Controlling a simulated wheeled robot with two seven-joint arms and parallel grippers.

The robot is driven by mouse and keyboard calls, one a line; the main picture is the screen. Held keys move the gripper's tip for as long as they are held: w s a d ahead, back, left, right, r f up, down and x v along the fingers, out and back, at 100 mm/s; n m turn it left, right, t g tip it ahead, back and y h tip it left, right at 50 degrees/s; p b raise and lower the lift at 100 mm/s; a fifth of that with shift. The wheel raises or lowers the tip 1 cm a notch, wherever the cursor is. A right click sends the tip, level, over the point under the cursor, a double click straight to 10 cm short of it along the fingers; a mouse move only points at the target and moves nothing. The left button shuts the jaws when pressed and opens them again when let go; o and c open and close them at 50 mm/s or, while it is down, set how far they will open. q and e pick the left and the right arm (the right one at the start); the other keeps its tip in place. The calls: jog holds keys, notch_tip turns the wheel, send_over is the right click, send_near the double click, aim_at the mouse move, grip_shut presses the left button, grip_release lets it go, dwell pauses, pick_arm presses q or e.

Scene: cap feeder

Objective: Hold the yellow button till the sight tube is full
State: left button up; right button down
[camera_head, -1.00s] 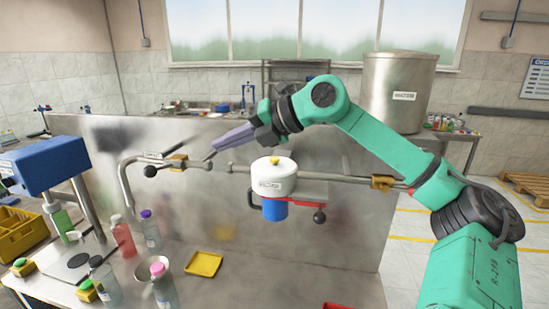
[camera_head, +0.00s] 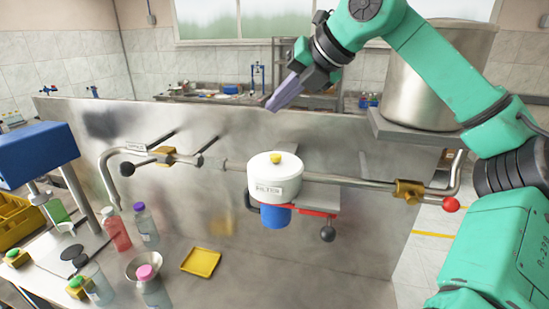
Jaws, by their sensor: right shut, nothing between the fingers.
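The yellow button (camera_head: 276,159) sits on top of the white round feeder (camera_head: 273,175), which has a small label on its front. A blue cylinder (camera_head: 275,216) hangs under the feeder. My right gripper (camera_head: 271,108) has purple fingers, shut with nothing between them. It is in the air above the button, a little to its left in the picture, clearly apart from it. I cannot make out a sight tube for certain. My left gripper is not in view.
A metal pipe (camera_head: 355,180) with black-knobbed handles runs along the steel panel (camera_head: 350,150). A red ball (camera_head: 450,205) is at its right. Bottles, a bowl (camera_head: 143,264) and a yellow tray (camera_head: 201,261) stand on the bench below. A large metal tank (camera_head: 440,75) is behind right.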

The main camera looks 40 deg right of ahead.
jog(key=b, duration=0.4)
send_over(279, 157)
jog(key=f, duration=0.5)
jog(key=shift+w+d+f, duration=0.2)
jog(key=shift+d, duration=0.15)
jog(key=f, duration=0.1)
jog(key=b, duration=0.1)
jog(key=a+f+b, duration=0.1)
jog(key=shift+s+a+f, duration=0.1)
jog(key=shift+s+f, duration=0.25)
jog(key=shift+s, duration=0.05)
jog(key=shift+f+b, duration=0.15)
jog(key=shift+b, duration=0.25)
jog(key=shift+w+d+f, duration=0.1)
jog(key=shift+w+d, duration=0.1)
jog(key=shift+d, duration=0.1)
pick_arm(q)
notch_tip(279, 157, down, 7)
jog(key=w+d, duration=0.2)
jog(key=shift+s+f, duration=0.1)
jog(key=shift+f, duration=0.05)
pick_arm(e)
jog(key=shift+s+a, duration=0.1)
jog(key=shift+a, duration=0.05)
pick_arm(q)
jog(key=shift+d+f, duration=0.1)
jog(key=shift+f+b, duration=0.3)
pick_arm(e)
jog(key=shift+f, duration=0.35)
